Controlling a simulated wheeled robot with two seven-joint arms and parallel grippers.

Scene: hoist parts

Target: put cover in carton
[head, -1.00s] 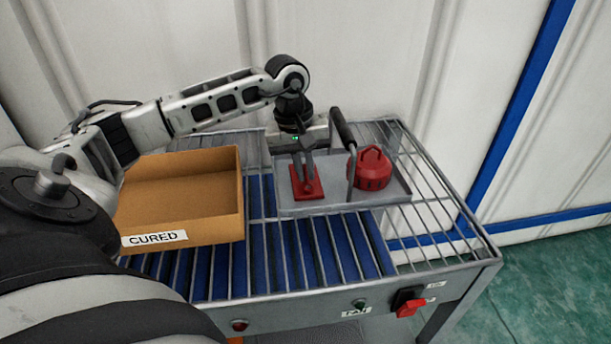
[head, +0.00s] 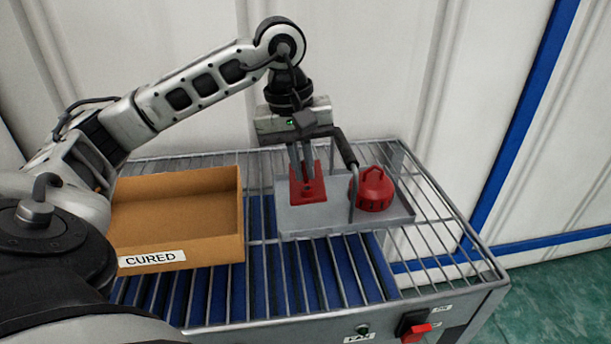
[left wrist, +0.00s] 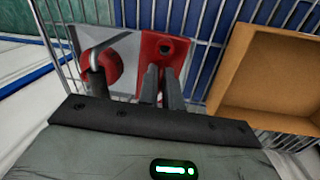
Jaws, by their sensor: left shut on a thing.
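The cover, a flat red squarish plate with a small dark hole (head: 312,195), is between the fingers of my left gripper (head: 305,178), which is shut on it. It appears held slightly above the grey tray (head: 335,217). The left wrist view shows the cover (left wrist: 153,45) just beyond the fingertips (left wrist: 162,72), which hide part of it. The carton (head: 180,207), an open brown box labelled CURED, stands left of the tray, and its visible inside is empty. It also shows in the left wrist view (left wrist: 268,75). My right gripper is not seen.
A round red part with a handle (head: 371,190) sits on the tray right of the cover. Bare rollers (head: 320,270) lie in front, a red switch (head: 415,332) at the frame's front, and a white wall behind.

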